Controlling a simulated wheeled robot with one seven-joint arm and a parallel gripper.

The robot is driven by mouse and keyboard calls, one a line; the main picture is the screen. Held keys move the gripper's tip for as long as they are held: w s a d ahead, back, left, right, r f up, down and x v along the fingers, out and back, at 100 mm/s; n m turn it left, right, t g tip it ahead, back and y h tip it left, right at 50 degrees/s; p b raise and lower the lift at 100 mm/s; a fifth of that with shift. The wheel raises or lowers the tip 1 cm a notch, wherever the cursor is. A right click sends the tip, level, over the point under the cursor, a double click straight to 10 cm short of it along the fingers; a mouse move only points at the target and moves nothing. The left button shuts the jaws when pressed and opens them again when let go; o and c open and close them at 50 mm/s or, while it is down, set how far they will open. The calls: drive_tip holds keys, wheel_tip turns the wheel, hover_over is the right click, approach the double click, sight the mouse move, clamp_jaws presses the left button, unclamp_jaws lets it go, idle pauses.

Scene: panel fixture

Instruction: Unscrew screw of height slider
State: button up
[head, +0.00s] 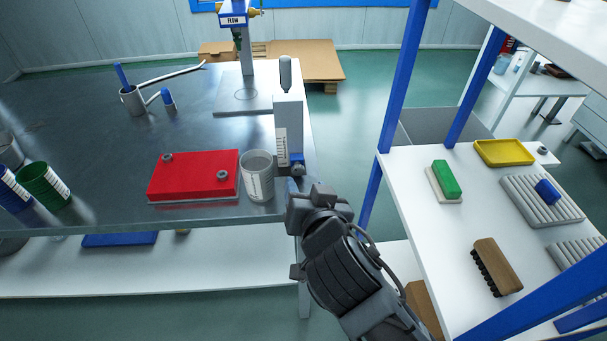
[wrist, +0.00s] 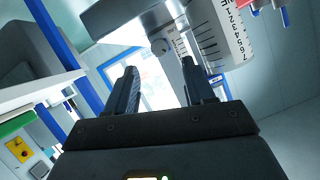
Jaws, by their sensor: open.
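The height slider (head: 288,125) is a pale upright block with a printed scale, at the right edge of the metal table in the head view.
A white cup (head: 258,177) and a red box (head: 195,175) stand left of the slider. Green (head: 44,187) and blue (head: 12,190) containers are at the table's left. A shelf (head: 430,215) with blue posts (head: 404,75) stands at right; open floor lies between.

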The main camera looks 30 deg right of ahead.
sight(297, 172)
drive_tip(key=x, duration=0.6)
drive_tip(key=shift+w+d+f, duration=0.1)
drive_tip(key=shift+w+f, duration=0.1)
drive_tip(key=shift+w, duration=0.1)
drive_tip(key=shift+c, duration=0.2)
clamp_jaws()
drive_tip(key=shift+n+p, duration=0.3)
drive_tip(key=n+h, duration=0.1)
drive_tip(key=n+g+h, duration=0.1)
drive_tip(key=n, duration=0.1)
drive_tip(key=shift+w+a, duration=0.1)
drive_tip(key=shift+a, duration=0.15)
drive_tip(key=n+h, duration=0.2)
drive_tip(key=n, duration=0.1)
drive_tip(key=shift+w+a+n+g+h, duration=0.1)
drive_tip(key=shift+a+n+g+h, duration=0.05)
drive_tip(key=shift+n+g+h, duration=0.15)
idle(0.4)
